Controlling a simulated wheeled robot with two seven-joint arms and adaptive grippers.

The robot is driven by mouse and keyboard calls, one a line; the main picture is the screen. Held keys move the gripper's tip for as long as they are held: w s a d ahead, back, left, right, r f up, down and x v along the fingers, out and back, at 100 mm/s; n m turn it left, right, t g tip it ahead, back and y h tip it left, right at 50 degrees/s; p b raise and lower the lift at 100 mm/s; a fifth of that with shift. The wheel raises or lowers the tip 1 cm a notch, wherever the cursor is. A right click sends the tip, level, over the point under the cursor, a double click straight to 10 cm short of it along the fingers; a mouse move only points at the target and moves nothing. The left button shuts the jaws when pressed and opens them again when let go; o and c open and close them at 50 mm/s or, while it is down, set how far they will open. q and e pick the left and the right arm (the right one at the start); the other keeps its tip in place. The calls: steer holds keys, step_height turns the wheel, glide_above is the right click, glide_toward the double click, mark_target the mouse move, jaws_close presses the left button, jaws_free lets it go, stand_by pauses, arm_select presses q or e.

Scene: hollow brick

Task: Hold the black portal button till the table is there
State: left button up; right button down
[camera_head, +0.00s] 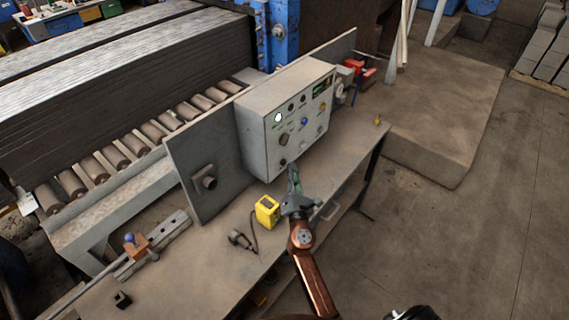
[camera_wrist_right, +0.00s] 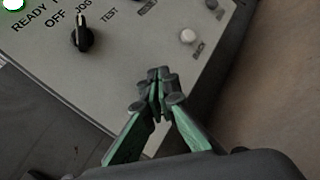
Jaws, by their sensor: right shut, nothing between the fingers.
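A grey control box (camera_head: 285,115) with a slanted panel of buttons, lamps and knobs stands on the workbench. My right gripper (camera_head: 293,172) is in front of its lower part, fingers shut and empty. In the right wrist view the closed fingertips (camera_wrist_right: 158,78) lie over the lower panel. Above them to the left is a black selector knob (camera_wrist_right: 82,38) beside the words OFF, JOG and TEST. To the right is a pale button (camera_wrist_right: 188,36) with a label below. I cannot tell which control is the black portal button; the fingers hide part of the panel. My left gripper is out of view.
A yellow device (camera_head: 267,211) and a dark corded tool (camera_head: 240,240) lie on the workbench (camera_head: 215,275) near the gripper. A roller conveyor (camera_head: 125,150) runs behind an upright plate (camera_head: 200,165). Open floor (camera_head: 460,240) lies at the right.

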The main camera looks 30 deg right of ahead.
steer(key=s, duration=0.1)
steer(key=s+d, duration=0.1)
steer(key=s, duration=0.1)
steer(key=s+d, duration=0.1)
steer(key=shift+s, duration=0.3)
stand_by(0.4)
